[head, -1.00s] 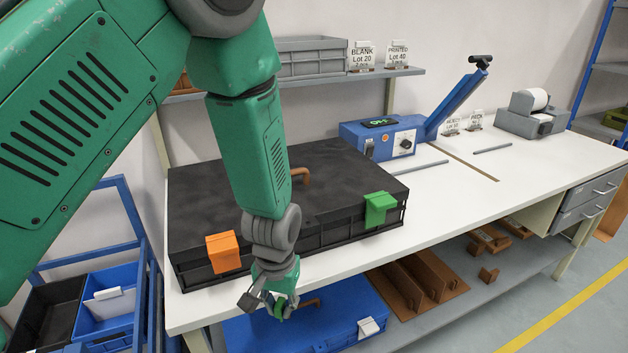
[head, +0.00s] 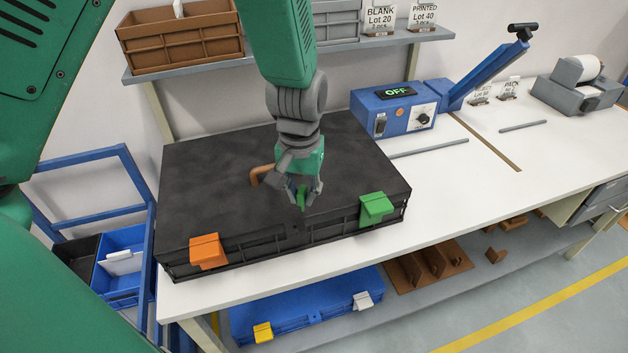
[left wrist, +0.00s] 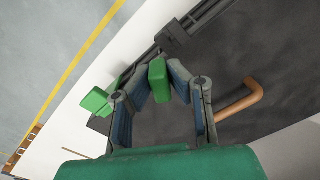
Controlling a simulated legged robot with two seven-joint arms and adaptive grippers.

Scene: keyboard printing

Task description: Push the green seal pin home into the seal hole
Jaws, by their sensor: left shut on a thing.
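My left gripper (head: 304,202) is shut on the small green seal pin (head: 301,197) and holds it over the front part of the black case's lid. In the left wrist view, the green pin (left wrist: 158,80) sits between the two fingertips, and a dark block (left wrist: 174,38) on the case's front edge lies just beyond it. The black case (head: 225,170) is closed, with an orange latch (head: 207,251) and a green latch (head: 376,208) on its front. The seal hole cannot be made out clearly. My right gripper is not in view.
A brown handle (head: 262,174) rises from the lid beside my gripper. A blue sealer (head: 395,112) reading OFF stands behind right, its lever raised. The white bench top (head: 480,165) is mostly clear to the right. A blue case (head: 300,318) lies on the shelf below.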

